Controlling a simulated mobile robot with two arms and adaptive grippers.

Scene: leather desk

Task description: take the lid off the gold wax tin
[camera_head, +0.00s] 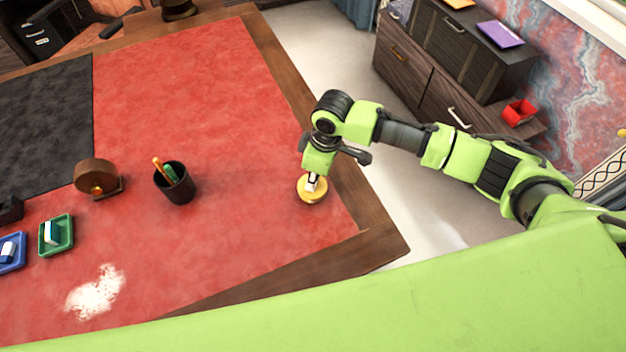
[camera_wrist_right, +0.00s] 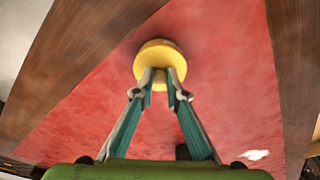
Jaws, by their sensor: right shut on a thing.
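The gold wax tin (camera_head: 311,194) sits on the red leather near the right edge of the desk. It also shows in the right wrist view (camera_wrist_right: 160,52) as a round gold top. My right gripper (camera_head: 313,183) points down over the tin, and its fingertips (camera_wrist_right: 160,82) are shut on the lid's middle. The fingers hide the part they grip, and I cannot tell the seam between lid and tin or whether the lid is raised. My left gripper is not in view.
A black pen cup (camera_head: 175,185) and a brown round tape holder (camera_head: 98,178) stand to the left. A green tray (camera_head: 56,236) and a blue tray (camera_head: 10,252) lie at the far left. White powder (camera_head: 95,292) lies on the red leather. The leather around the tin is clear.

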